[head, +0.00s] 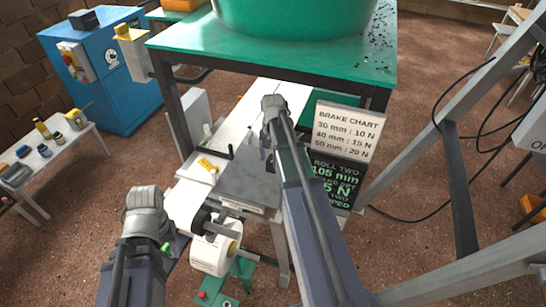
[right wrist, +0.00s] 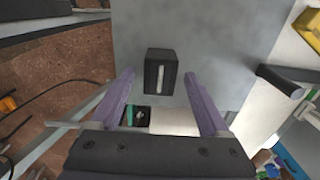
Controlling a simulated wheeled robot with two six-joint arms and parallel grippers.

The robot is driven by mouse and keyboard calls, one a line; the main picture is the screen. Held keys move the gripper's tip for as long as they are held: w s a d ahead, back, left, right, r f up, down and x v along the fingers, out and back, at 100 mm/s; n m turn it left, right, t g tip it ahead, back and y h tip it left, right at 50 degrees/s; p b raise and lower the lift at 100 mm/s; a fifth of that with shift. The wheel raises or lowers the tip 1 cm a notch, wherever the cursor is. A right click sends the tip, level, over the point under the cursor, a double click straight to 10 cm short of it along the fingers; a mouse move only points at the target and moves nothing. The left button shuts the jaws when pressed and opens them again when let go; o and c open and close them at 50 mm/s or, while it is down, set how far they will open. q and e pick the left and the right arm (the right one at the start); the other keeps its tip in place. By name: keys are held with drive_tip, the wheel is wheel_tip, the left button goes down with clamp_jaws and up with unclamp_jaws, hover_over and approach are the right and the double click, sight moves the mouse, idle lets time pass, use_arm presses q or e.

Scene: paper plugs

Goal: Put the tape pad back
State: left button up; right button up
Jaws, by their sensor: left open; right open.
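A small black block with a pale stripe on its face (right wrist: 160,72), which looks like the tape pad, is on the grey metal plate (right wrist: 215,50) in the right wrist view. My right gripper (right wrist: 160,88) is open, with its two purple fingers on either side of the block and a gap to each. In the head view my right arm covers most of that spot, and the right gripper (head: 268,152) barely shows at the plate. My left gripper (head: 172,243) is low at the left, beside the white roll (head: 212,252), mostly hidden by its own wrist; it looks empty.
A dark opening with green and white bits (right wrist: 137,115) lies just below the block. A green-topped table (head: 300,60) rises at the back.

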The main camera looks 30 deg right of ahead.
sight(272, 160)
wheel_tip(272, 160, up, 5)
drive_tip(key=p, duration=0.4)
drive_tip(key=shift+r, duration=0.15)
drive_tip(key=shift+a, duration=0.25)
drive_tip(key=s+a+n, duration=0.4)
drive_tip(key=s+a, duration=0.1)
drive_tip(key=a, duration=0.5)
drive_tip(key=s+a+n, duration=0.5)
drive_tip(key=s+a, duration=0.1)
drive_tip(key=a, duration=0.4)
drive_tip(key=s+a+n+h, duration=0.1)
drive_tip(key=s+a+n, duration=0.3)
drive_tip(key=a, duration=0.6)
drive_tip(key=shift+s+n, duration=0.4)
drive_tip(key=shift+s, duration=0.4)
